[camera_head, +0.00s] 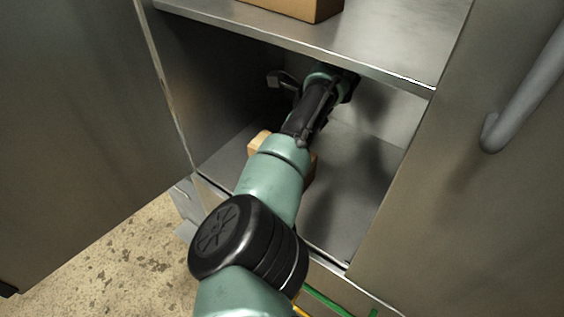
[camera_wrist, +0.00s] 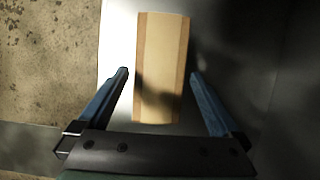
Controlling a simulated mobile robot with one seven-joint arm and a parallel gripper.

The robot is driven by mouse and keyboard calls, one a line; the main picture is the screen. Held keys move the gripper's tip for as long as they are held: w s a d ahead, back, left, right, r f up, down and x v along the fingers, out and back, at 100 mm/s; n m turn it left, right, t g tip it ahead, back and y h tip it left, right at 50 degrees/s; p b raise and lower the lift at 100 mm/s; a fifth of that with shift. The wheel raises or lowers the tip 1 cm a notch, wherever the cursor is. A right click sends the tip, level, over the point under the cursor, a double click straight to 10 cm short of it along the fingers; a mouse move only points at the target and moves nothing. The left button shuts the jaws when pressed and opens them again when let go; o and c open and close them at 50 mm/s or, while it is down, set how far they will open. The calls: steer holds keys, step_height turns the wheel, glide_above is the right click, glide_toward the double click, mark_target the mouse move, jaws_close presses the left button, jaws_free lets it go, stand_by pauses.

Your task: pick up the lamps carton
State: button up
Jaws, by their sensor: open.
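A tan cardboard carton (camera_wrist: 160,60) with a paler band along its middle lies on the metal floor of the cabinet. No label can be read on it, so I cannot confirm that it is the lamps carton. In the head view the carton (camera_head: 260,140) is mostly hidden behind my arm. My gripper (camera_wrist: 159,74) is open, with one blue finger on each side of the carton's lower part in the wrist view. The fingers look apart from it, and I cannot tell the height gap. In the head view the fingertips are hidden inside the compartment.
A metal shelf (camera_head: 390,50) spans above my arm and bears another brown carton (camera_head: 295,8). An open door (camera_head: 75,120) stands at the left, and a panel with a handle (camera_head: 520,90) at the right. The compartment floor (camera_head: 355,190) right of my arm is clear.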

steer(key=x, duration=0.4)
steer(key=shift+b, duration=0.3)
steer(key=shift+d+f, duration=0.1)
steer(key=shift+f, duration=0.2)
steer(key=shift+c, duration=0.3)
steer(key=shift+s, duration=0.1)
steer(key=c, duration=1.4)
steer(key=shift+r, duration=0.1)
jaws_close()
